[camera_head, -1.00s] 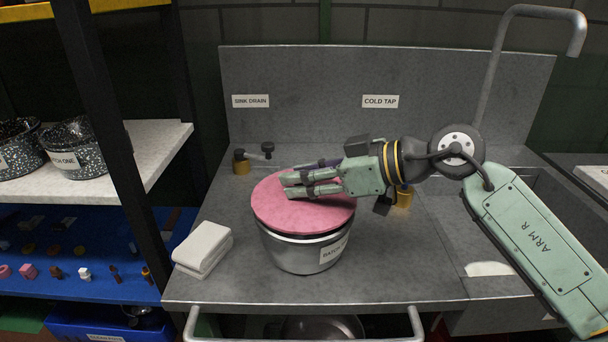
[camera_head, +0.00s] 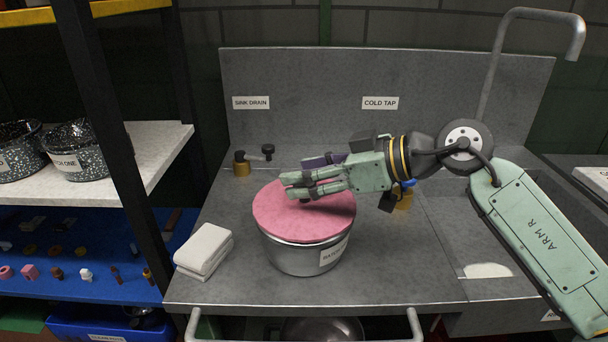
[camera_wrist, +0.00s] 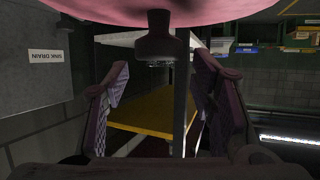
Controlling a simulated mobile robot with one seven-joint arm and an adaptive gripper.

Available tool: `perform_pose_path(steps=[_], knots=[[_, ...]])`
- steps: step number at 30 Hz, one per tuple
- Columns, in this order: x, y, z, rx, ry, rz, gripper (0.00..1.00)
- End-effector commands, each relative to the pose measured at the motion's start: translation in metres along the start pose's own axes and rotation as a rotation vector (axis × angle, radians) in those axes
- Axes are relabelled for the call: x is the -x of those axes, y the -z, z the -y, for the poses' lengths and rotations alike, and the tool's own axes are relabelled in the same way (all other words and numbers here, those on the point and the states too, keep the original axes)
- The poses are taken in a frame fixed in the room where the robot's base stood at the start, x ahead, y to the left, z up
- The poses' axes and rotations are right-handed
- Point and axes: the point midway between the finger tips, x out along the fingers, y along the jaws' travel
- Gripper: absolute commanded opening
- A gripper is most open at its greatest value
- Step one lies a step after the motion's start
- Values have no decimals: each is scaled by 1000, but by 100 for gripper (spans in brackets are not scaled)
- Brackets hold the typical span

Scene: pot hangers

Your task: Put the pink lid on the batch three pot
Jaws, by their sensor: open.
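The pink lid (camera_head: 310,222) lies on top of the silver batch pot (camera_head: 290,258), covering its opening and looking about level. The pot stands upright on the grey counter; its label (camera_head: 333,251) is partly turned away, so the batch number is unreadable. My gripper (camera_head: 297,185) is just above the lid, reaching in from the right, with fingers open. In the wrist view the picture is upside down: the lid (camera_wrist: 240,10) fills the top edge and its dark knob (camera_wrist: 161,40) stands between the spread fingers (camera_wrist: 162,85), with gaps on both sides.
A folded white cloth (camera_head: 203,248) lies left of the pot. A brass-based tap (camera_head: 243,165) stands behind it. The shelf at left holds speckled pots (camera_head: 76,150), behind a dark upright post (camera_head: 115,140). A sink basin (camera_head: 490,215) is at right.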

Motion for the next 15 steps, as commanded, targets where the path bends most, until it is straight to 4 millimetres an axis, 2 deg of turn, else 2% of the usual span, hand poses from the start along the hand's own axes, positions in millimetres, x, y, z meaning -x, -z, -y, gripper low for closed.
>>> perform_pose_path(steps=[1, 9, 15], knots=[[12, -6, -2, -2, -10, 0, 51], [73, -5, -2, -2, -8, -1, 51], [102, -4, -1, -2, -6, 0, 51]])
